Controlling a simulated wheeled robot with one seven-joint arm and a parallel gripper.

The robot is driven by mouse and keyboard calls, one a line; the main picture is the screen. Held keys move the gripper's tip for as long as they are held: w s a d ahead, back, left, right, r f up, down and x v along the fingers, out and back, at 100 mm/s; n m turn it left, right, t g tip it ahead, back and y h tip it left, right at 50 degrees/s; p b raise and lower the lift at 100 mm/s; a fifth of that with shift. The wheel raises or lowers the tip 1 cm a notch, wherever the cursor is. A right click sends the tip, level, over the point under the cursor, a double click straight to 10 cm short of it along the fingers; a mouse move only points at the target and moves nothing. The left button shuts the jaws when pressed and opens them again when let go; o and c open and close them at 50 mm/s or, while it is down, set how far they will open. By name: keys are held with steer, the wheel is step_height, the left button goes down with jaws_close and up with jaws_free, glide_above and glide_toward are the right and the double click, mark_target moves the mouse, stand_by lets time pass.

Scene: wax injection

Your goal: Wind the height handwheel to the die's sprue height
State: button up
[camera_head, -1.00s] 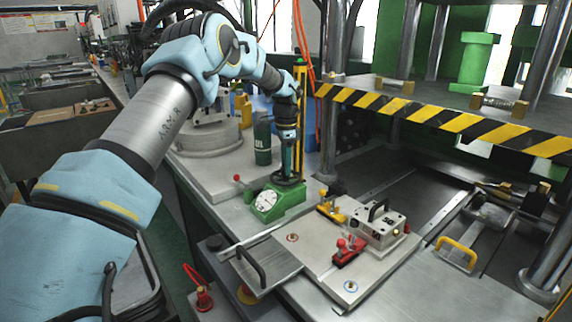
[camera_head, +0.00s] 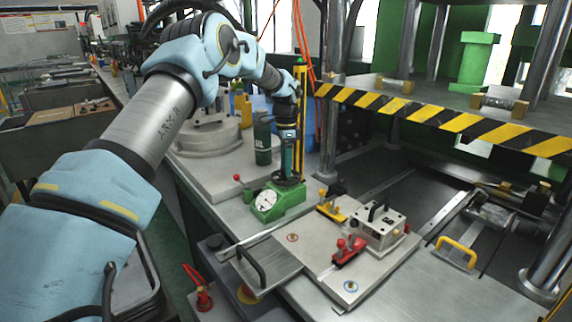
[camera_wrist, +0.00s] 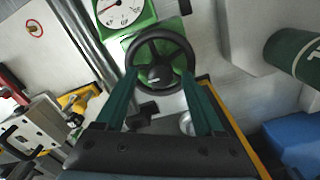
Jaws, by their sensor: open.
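A black spoked handwheel (camera_wrist: 162,62) with a dark hub shows in the wrist view, beside a green housing with a white dial (camera_wrist: 120,10). The green dial housing also stands on the bench in the head view (camera_head: 281,203). My gripper (camera_wrist: 160,74) is open. Its two teal fingers lie one to each side of the wheel's lower rim; I cannot tell if they touch it. The metal die block (camera_head: 382,230) with a black handle sits on the plate to the right.
Red (camera_head: 349,250) and yellow (camera_head: 332,209) clamps stand beside the die. A green cylinder (camera_head: 262,142) stands behind the gauge, left of my gripper. A yellow upright (camera_head: 300,105) rises close to my wrist. A striped press edge (camera_head: 440,118) overhangs at right.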

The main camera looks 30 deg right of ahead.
step_height(320, 180, up, 11)
steer(key=b, duration=0.2)
steer(key=shift+b, duration=0.35)
steer(key=shift+f, duration=0.15)
steer(key=s+a+f+n, duration=0.2)
steer(key=a+n, duration=0.8)
steer(key=a, duration=1.5)
steer(key=s+a+f+n, duration=0.3)
steer(key=s+a+n, duration=0.2)
steer(key=s+a, duration=0.3)
steer(key=s+a+f+n+t, duration=0.1)
steer(key=s+a+f+n, duration=0.2)
steer(key=s+a, duration=0.6)
steer(key=a+n, duration=0.1)
steer(key=a, duration=0.2)
steer(key=shift+s+n+t, duration=0.3)
steer(key=shift+n, duration=0.1)
